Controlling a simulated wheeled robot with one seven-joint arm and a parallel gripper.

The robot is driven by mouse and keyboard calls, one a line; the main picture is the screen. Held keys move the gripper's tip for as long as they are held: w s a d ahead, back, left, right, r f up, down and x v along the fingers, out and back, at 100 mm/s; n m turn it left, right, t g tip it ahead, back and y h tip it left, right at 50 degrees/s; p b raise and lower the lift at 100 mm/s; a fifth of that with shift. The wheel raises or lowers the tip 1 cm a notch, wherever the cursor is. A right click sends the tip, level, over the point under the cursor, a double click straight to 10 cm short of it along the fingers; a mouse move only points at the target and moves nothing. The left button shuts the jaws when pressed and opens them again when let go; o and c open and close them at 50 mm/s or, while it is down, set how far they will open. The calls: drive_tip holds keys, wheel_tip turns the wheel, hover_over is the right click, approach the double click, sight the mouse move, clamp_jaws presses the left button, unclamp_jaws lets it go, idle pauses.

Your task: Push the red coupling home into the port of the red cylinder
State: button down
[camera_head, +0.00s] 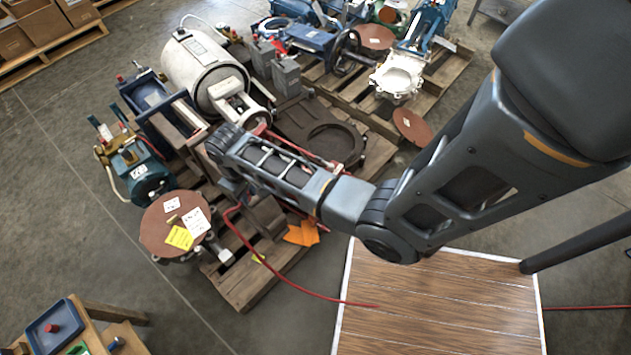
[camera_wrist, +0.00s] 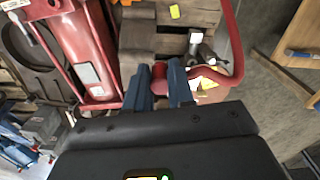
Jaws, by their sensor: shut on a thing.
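The red cylinder (camera_wrist: 85,45) lies at the upper left of the wrist view, with a white label on its side. My gripper (camera_wrist: 160,82) has its two blue fingers shut on the red coupling (camera_wrist: 159,70), which shows between the fingertips. A red hose (camera_wrist: 236,45) runs right from the coupling and loops upward. The coupling is just right of the cylinder's near end. The port is hidden by the fingers, so I cannot tell whether the coupling is in it. In the head view my arm covers most of the cylinder and the coupling.
A wooden pallet (camera_head: 245,285) carries the machinery, including a large white motor (camera_head: 205,70) and a brown flange disc (camera_head: 173,222). The red hose (camera_head: 285,283) trails over the pallet edge to a wood-topped platform (camera_head: 435,310). A workbench stands at lower left.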

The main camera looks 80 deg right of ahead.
drive_tip(key=s+d+f+m+b, duration=0.2)
drive_tip(key=s+d+f+b, duration=0.3)
drive_tip(key=s+d, duration=0.3)
drive_tip(key=s+d+f+m+b, duration=0.3)
drive_tip(key=s+d+b, duration=0.3)
drive_tip(key=s+d, duration=0.2)
drive_tip(key=shift+f, duration=0.85)
drive_tip(key=shift+d+f, duration=0.1)
wheel_tip(320, 180, down, 6)
drive_tip(key=b, duration=0.6)
drive_tip(key=shift+b, duration=0.35)
drive_tip(key=shift+r+p, duration=0.25)
drive_tip(key=shift+p, duration=1.1)
drive_tip(key=shift+f, duration=0.65)
idle(0.6)
drive_tip(key=c, duration=0.9)
unclamp_jaws()
